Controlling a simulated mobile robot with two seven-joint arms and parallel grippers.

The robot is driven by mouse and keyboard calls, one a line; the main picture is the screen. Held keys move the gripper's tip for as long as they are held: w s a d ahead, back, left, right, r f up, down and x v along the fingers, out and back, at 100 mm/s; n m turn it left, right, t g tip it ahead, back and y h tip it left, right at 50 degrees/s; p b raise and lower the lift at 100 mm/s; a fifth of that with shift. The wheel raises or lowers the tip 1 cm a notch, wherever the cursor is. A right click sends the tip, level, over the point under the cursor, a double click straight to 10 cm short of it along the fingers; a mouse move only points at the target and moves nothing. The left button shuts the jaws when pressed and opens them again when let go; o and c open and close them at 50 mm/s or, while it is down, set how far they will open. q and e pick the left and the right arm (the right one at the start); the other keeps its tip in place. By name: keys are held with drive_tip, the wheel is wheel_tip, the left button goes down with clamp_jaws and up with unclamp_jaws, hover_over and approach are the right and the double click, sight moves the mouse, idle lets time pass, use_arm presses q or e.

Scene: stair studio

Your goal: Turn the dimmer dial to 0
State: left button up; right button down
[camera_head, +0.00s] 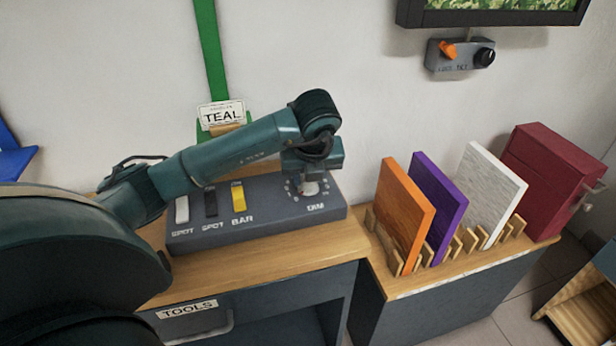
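The dimmer dial (309,188) is a small knob in a ring of marks above the label DIM, at the right end of a grey control box (275,212). My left arm comes in from the left, and its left gripper (309,178) points down right over the dial. The gripper's body covers most of the dial. Its fingers are too small and hidden to show whether they grip the knob. The dial's setting cannot be read. My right gripper is not in view.
White, black and yellow switches (238,197) stand on the box left of the dial. The box sits on a wooden cabinet top (250,264). To the right, a rack holds orange (403,215), purple (438,205) and white (487,193) panels beside a red box (548,180).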

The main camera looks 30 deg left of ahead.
use_arm(q)
drive_tip(key=shift+n, duration=0.6)
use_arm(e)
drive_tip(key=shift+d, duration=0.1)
use_arm(q)
drive_tip(key=shift+n+g, duration=0.3)
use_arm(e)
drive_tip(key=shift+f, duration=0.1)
use_arm(q)
drive_tip(key=o, duration=1)
drive_tip(key=shift+c, duration=0.2)
drive_tip(key=p+v, duration=0.4)
drive_tip(key=v, duration=0.9)
drive_tip(key=shift+d+p, duration=0.3)
drive_tip(key=shift+p, duration=0.05)
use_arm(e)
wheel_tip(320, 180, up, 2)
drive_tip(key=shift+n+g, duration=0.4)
